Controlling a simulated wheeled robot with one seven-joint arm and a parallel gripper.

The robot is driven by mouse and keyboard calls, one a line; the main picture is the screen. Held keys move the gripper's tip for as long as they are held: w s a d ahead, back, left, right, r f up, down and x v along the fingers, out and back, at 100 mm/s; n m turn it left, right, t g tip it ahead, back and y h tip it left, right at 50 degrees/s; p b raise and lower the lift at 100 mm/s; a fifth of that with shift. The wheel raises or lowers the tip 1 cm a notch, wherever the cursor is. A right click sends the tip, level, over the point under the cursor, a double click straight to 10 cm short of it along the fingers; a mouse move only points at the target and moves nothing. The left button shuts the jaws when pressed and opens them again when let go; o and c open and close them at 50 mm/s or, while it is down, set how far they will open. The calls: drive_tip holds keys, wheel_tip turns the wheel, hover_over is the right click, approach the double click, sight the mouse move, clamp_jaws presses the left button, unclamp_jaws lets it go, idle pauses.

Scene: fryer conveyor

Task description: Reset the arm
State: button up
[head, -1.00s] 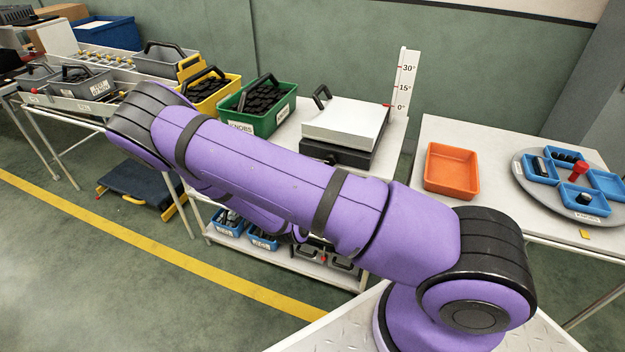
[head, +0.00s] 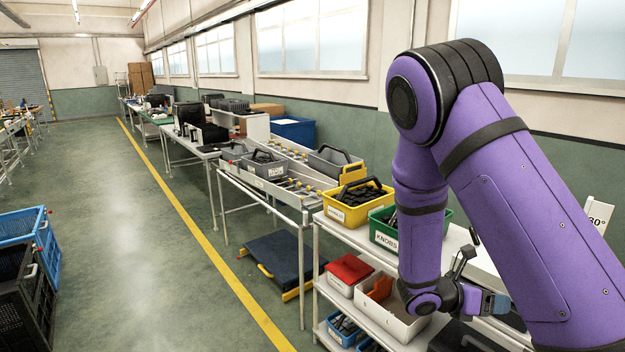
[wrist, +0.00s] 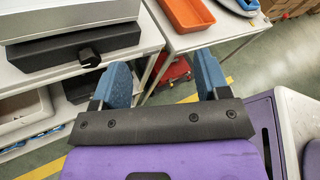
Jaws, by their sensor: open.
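My gripper (wrist: 163,75) is open and empty in the wrist view, its two blue fingers spread apart. Between and beyond the fingers are the floor and a table leg. In the head view my purple arm is raised and bent at the elbow, and the gripper (head: 490,303) hangs low at the right, in front of the shelf unit. The upper arm hides part of the bench behind it. A black-based device with a knob (wrist: 88,57) and an orange tray (wrist: 187,13) show on the benches beyond the fingers, apart from them.
A yellow bin (head: 348,214) and a green bin (head: 382,238) stand on the shelf unit left of my arm. A red box (head: 350,268) and a white box (head: 402,325) sit lower down. Blue and black crates (head: 28,232) stand at far left.

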drive_tip(key=s+a+r+m+t+y, duration=0.2)
drive_tip(key=s+a+r+m+y, duration=0.2)
drive_tip(key=s+r+m+y, duration=0.3)
drive_tip(key=s+a+r+m+t+y, duration=0.1)
drive_tip(key=s+a+r+m+y, duration=0.3)
drive_tip(key=s+r+m, duration=1.2)
wheel_tip(320, 180, up, 6)
drive_tip(key=m+y, duration=0.1)
drive_tip(key=y, duration=0.3)
drive_tip(key=shift+a+f+m+t, duration=0.15)
drive_tip(key=shift+f+m+t, duration=0.15)
drive_tip(key=shift+t, duration=0.1)
